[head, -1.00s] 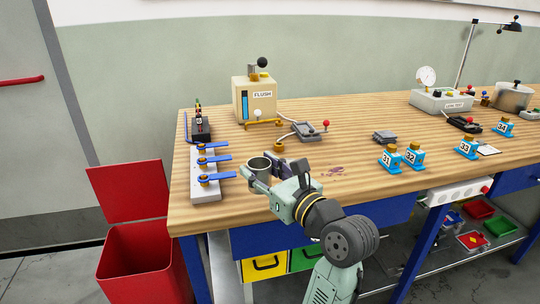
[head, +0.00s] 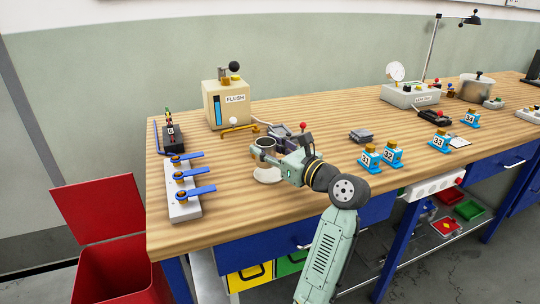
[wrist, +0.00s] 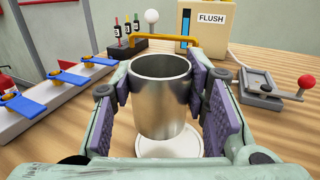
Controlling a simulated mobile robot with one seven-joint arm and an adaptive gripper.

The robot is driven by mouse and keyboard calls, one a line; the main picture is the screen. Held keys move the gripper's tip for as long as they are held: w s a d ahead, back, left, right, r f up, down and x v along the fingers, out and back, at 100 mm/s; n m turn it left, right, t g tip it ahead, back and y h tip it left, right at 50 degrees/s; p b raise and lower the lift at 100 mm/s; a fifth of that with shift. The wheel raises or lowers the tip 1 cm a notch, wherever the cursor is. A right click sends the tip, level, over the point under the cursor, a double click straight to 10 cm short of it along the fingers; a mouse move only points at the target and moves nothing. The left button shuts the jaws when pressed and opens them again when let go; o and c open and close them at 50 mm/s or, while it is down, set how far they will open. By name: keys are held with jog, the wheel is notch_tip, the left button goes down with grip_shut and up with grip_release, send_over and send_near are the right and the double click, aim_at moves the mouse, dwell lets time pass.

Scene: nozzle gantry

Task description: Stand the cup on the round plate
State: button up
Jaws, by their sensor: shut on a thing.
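The cup (wrist: 160,98) is a metallic, open-topped cylinder, upright between my gripper's purple pads. My gripper (wrist: 163,92) is shut on it from both sides. The round plate (head: 268,176) is a white disc lying on the wood beneath the cup. In the wrist view the plate (wrist: 168,148) shows below the cup's base, its far part hidden. In the head view the cup looks a little above the plate; the exact gap is unclear.
A strip with blue levers (head: 184,190) stands to the left. The FLUSH box (head: 226,104) with its yellow bar is behind, and a grey device with a red-knobbed lever (wrist: 268,86) is behind right. Blue numbered blocks (head: 370,157) stand to the right.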

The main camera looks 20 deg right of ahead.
jog(key=shift+w+d+f, duration=0.1)
jog(key=shift+w+d, duration=0.3)
jog(key=shift+d, duration=0.1)
jog(key=shift+f+p, duration=0.3)
jog(key=shift+f, duration=1.4)
jog(key=o, duration=1.2)
jog(key=shift+f, duration=0.15)
